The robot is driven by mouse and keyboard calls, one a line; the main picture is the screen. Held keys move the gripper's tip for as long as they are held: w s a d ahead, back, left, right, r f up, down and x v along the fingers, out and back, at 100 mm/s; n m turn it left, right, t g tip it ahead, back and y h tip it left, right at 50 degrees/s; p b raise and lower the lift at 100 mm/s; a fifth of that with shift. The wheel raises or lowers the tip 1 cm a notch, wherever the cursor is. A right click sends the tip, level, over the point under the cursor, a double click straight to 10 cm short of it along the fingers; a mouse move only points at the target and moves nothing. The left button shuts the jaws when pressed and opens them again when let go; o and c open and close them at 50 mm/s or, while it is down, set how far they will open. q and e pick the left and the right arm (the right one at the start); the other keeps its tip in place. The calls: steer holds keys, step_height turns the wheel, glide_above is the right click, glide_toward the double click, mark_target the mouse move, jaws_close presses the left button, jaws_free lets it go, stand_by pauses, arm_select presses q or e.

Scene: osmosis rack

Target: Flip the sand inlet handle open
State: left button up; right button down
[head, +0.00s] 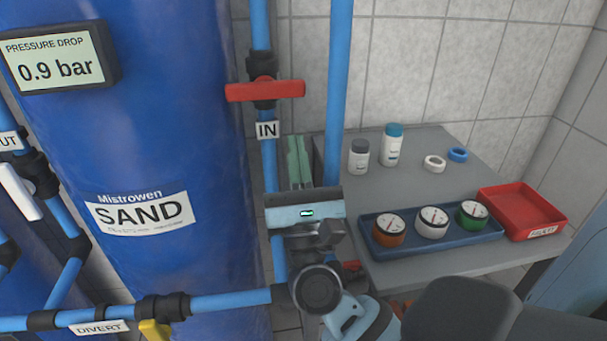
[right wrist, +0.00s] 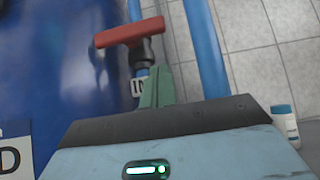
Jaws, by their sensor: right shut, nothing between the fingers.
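The sand inlet handle (head: 265,90) is a red bar lying across the vertical blue pipe, on a black valve body above the "IN" label (head: 267,130). The red handle (right wrist: 130,32) also shows in the right wrist view, at the upper left, beyond the fingers. My right gripper (head: 298,145) is below the handle and a little to its right, with green fingers pointing up. The fingers (right wrist: 157,80) are shut and empty, and look apart from the handle. The blue tank (head: 190,110) marked "SAND" stands left of the pipe. My left gripper is not in view.
A second blue pipe (head: 338,90) runs upright close to the right gripper. A grey table (head: 430,150) at right holds bottles, rings, a blue tray (head: 440,238) of gauges and a red tray (head: 520,205). A yellow handle (head: 154,330) is on the lower pipe.

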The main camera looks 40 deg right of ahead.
mark_target(266, 91)
steer(key=r, duration=0.1)
steer(key=r+p, duration=0.1)
steer(key=r, duration=0.1)
steer(key=r+p, duration=0.1)
steer(key=shift+w+d+r, duration=0.25)
steer(key=shift+w+r, duration=0.1)
steer(key=shift+r, duration=0.05)
